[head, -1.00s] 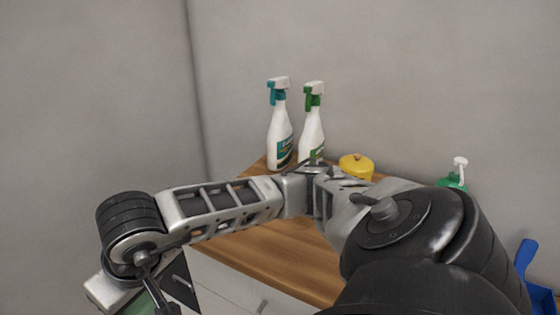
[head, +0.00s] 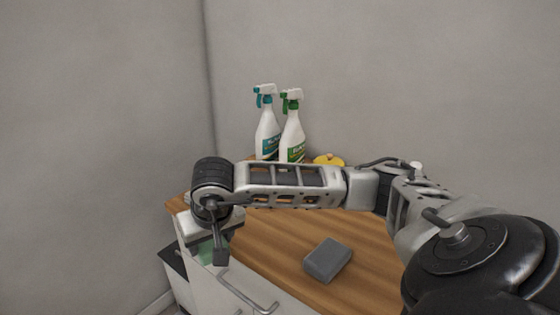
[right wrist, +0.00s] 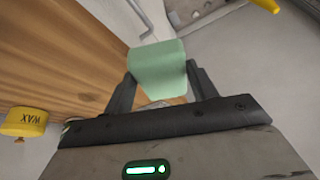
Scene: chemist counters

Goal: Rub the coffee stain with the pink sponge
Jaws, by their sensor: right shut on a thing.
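My right gripper (head: 210,245) is shut on a pale green sponge-like block (right wrist: 158,70), held between its two dark fingers in the right wrist view. In the head view the green block (head: 207,252) is partly hidden by the gripper, near the left front edge of the wooden counter (head: 280,232). I cannot tell whether it touches the counter. A dark grey block (head: 328,259), perhaps another sponge, lies on the counter to the right of the gripper. I see no pink sponge and no coffee stain. My left gripper is out of view.
Two white spray bottles, one with a teal trigger (head: 267,128) and one with a green trigger (head: 292,130), stand at the back. A yellow wax tin (right wrist: 25,122) is beside them. A drawer handle (head: 248,292) sticks out in front. Bare wood surrounds the grey block.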

